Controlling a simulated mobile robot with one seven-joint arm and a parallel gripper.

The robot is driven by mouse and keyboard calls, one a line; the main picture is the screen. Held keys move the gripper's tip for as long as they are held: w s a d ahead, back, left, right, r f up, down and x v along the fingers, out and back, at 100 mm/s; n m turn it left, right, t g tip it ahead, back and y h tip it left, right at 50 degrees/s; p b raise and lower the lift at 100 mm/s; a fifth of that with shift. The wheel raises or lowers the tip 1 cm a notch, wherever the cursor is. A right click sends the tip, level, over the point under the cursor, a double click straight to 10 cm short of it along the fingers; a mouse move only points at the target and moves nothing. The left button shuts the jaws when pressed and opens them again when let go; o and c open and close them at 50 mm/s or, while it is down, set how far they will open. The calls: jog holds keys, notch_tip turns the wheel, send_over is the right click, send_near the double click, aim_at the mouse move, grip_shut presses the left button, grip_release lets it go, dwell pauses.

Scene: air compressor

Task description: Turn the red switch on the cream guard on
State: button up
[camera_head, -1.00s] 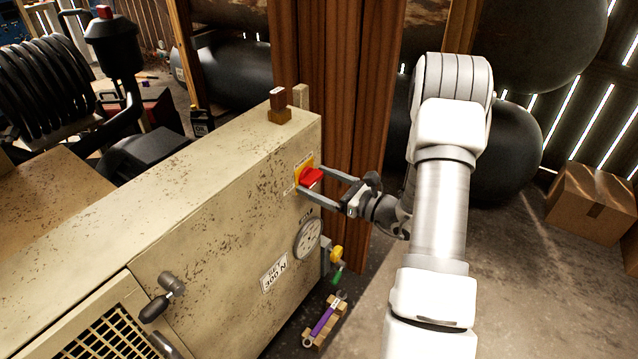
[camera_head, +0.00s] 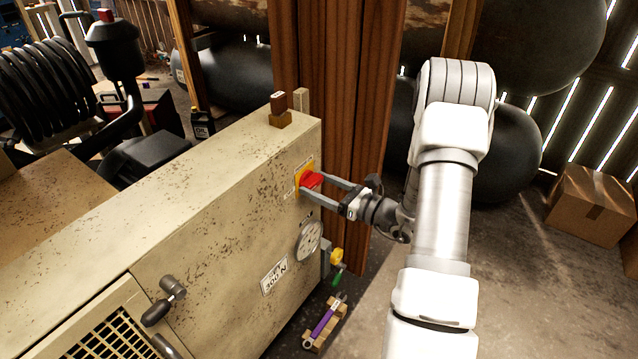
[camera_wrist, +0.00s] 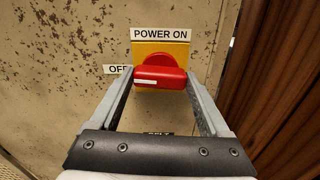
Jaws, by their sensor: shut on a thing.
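The red switch (camera_head: 312,180) is a knob on a yellow plate (camera_head: 304,171) on the end face of the cream guard (camera_head: 215,190). In the wrist view the red switch (camera_wrist: 162,77) has its bar lying level, with its white mark on the left, towards a partly hidden "OFF" label (camera_wrist: 118,69). A "POWER ON" label (camera_wrist: 160,34) sits above the yellow plate (camera_wrist: 160,50). My gripper (camera_head: 311,187) comes from the right and is shut on the switch. In the wrist view my gripper (camera_wrist: 160,78) has one finger at each end of the bar.
A round gauge (camera_head: 308,241) and a "300 N" plate (camera_head: 274,277) sit below the switch. A yellow and green valve (camera_head: 337,260) is lower right. A cardboard box (camera_head: 590,205) stands on the floor at right.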

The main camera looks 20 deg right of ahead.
jog(key=m+p, duration=0.4)
jog(key=shift+r, duration=0.25)
jog(key=m+p, duration=0.4)
jog(key=shift+m, duration=0.3)
jog(key=m+p, duration=0.4)
jog(key=m, duration=0.1)
jog(key=shift+f, duration=0.15)
jog(key=shift+f+m+p, duration=0.1)
jog(key=shift+m+p, duration=0.7)
jog(key=shift+m, duration=0.9)
jog(key=o, duration=1.2)
jog(key=shift+s, duration=0.1)
